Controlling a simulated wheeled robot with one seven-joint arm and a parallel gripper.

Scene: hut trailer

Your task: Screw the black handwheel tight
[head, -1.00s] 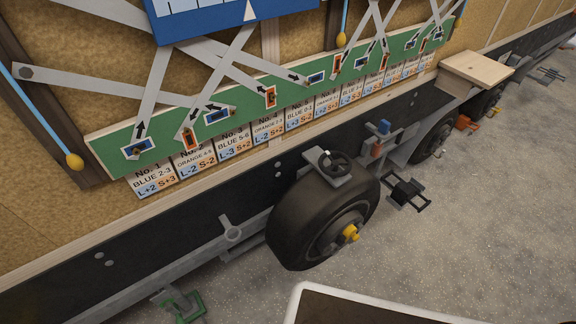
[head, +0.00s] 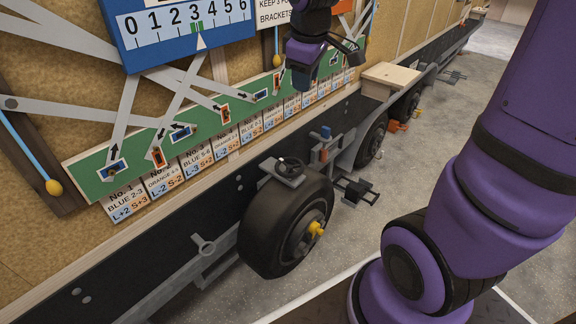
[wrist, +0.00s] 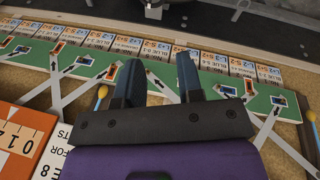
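The black handwheel (head: 290,167) sits on a grey bracket above a trailer tyre (head: 285,232) in the head view. How tight it is cannot be told. My gripper (head: 330,62) is up in front of the green board, above and to the right of the handwheel and well apart from it. In the wrist view my gripper (wrist: 159,72) has its two dark fingers spread, with nothing between them. A small grey metal part (wrist: 153,8) is cut off at the top of that view; I cannot tell whether it belongs to the handwheel's mount.
The green board (head: 100,175) with label cards and crossing grey strips lines the trailer wall. A blue scale panel (head: 185,25) hangs above it. A blue knob (head: 326,131), an orange lever (head: 324,154) and a wooden step (head: 391,77) lie right of the handwheel.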

